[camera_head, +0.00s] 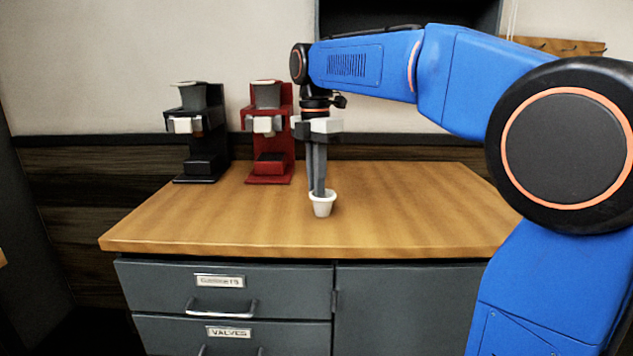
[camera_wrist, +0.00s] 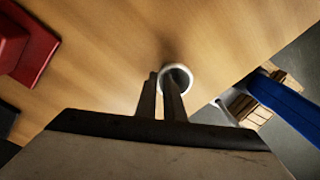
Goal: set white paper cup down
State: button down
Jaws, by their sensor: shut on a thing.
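The white paper cup (camera_head: 322,208) is upright at the front middle of the wooden counter, at or just above its surface; I cannot tell whether it touches. My gripper (camera_head: 318,192) points straight down with its fingers at the cup's rim, shut on the cup's wall. In the wrist view the cup's round white rim (camera_wrist: 177,76) shows at the tips of my gripper's fingers (camera_wrist: 161,95). One finger reaches over the cup's opening and hides part of it.
A black brewer (camera_head: 205,150) and a red brewer (camera_head: 270,150) stand at the back left of the wooden counter (camera_head: 420,215). The counter is clear to the right of the cup. Its front edge is close to the cup, above grey drawers (camera_head: 225,290).

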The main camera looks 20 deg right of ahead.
jog(key=c, duration=1.8)
grip_release()
jog(key=shift+c, duration=0.2)
notch_tip(320, 180, up, 12)
jog(key=shift+w, duration=0.45)
